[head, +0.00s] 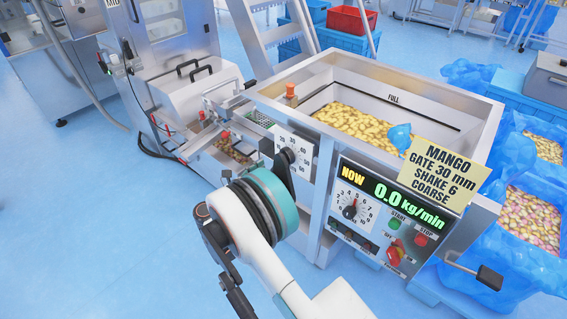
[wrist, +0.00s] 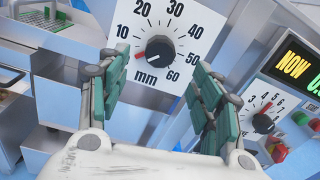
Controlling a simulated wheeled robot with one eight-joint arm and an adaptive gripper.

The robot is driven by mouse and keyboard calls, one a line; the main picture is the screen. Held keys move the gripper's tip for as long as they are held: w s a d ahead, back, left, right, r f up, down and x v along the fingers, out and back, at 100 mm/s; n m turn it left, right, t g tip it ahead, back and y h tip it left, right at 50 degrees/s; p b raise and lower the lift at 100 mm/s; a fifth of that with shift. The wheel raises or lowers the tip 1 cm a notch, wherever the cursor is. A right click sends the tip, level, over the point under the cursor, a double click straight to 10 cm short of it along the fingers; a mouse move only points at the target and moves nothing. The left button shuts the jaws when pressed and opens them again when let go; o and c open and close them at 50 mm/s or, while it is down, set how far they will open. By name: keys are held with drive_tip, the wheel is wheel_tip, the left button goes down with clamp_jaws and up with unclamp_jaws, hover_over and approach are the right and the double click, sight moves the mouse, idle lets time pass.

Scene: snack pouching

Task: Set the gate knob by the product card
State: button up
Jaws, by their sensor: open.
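The product card (head: 437,172) in the head view reads MANGO, GATE 30 mm, SHAKE 6, COARSE. The gate knob (wrist: 160,49) is dark and round, on a white dial plate marked 10 to 60 mm. Its red pointer points left and slightly down, below the 10 mark. In the head view the dial plate (head: 306,153) is partly hidden behind my gripper (head: 287,157). In the wrist view my gripper (wrist: 155,64) is open and empty, its green-padded fingers on either side of the knob, apart from it.
The control panel (head: 374,212) to the right has a shake dial (head: 350,211), a 0.0 kg/min display and start and stop buttons. The hopper (head: 481,122) holds yellow pieces. Blue-lined crates of snacks stand at the right. Blue floor is clear at left.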

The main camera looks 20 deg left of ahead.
sight(284, 160)
drive_tip(key=b+x, duration=0.2)
drive_tip(key=x, duration=0.6)
drive_tip(key=shift+w, duration=0.2)
drive_tip(key=c, duration=1.1)
